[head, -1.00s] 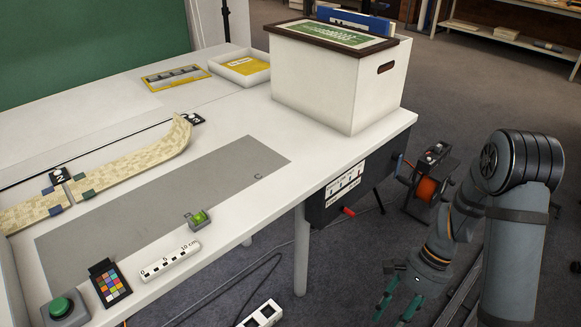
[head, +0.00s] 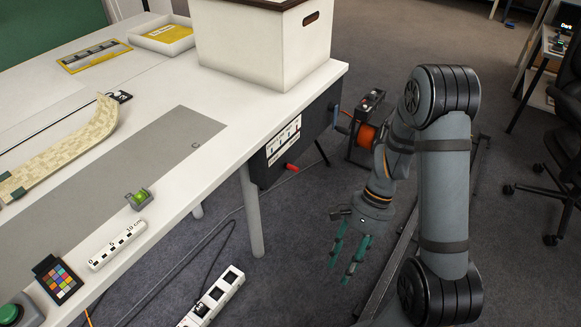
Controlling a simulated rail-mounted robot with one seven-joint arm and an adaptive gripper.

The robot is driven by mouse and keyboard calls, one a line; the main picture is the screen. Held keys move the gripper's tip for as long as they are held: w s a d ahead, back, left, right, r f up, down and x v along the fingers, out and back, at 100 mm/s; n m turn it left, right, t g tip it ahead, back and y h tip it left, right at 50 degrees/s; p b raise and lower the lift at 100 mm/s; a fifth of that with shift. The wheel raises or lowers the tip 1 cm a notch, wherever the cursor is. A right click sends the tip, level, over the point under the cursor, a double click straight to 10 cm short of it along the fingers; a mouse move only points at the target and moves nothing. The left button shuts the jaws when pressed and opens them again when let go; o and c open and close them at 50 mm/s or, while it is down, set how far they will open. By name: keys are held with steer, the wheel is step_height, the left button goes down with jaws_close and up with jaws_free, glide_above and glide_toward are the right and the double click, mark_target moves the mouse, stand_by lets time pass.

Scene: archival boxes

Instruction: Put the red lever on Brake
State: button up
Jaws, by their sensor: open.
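The red lever (head: 291,168) sticks out low on a dark box (head: 316,138) fixed under the table's right edge. A white label plate (head: 283,141) with several small marks is on the box just above the lever. Its lettering is too small to read, so I cannot tell which mark the lever is at. My gripper (head: 340,268) has teal fingers, spread apart and empty. It hangs pointing down, lower and to the right of the lever in the picture, apart from it.
The white table (head: 180,88) carries a large archival box (head: 262,48) above the lever's box. A table leg (head: 251,212) stands left of the lever. A reel with orange cable (head: 366,134) stands on the floor behind. A power strip (head: 212,298) and cables lie on the floor.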

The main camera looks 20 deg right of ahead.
steer(key=shift+w+f, duration=0.15)
steer(key=shift+f, duration=0.1)
steer(key=shift+c, duration=0.7)
steer(key=f, duration=0.1)
steer(key=s+d+f+m, duration=0.1)
steer(key=s+f+m+y+b, duration=0.1)
steer(key=f, duration=0.1)
steer(key=shift+d+g, duration=0.15)
steer(key=shift+g, duration=0.15)
steer(key=shift+c, duration=0.2)
step_height(320, 180, down, 4)
steer(key=w+a+f+m+t+y, duration=0.1)
steer(key=w+a+m+y, duration=0.1)
steer(key=m+y, duration=0.3)
steer(key=m+t+y, duration=0.2)
steer(key=m+t, duration=0.7)
steer(key=t, duration=0.2)
glide_toward(295, 169)
steer(key=s+a+f, duration=0.8)
steer(key=s+f, duration=0.2)
steer(key=w+d+r+t+h, duration=0.2)
steer(key=w+d+r+t, duration=0.4)
steer(key=w+r, duration=0.15)
steer(key=shift+m, duration=0.4)
steer(key=x, duration=0.3)
steer(key=b+x, duration=0.1)
steer(key=x, duration=0.6)
steer(key=shift+w+f+b, duration=0.3)
steer(key=shift+b, duration=0.05)
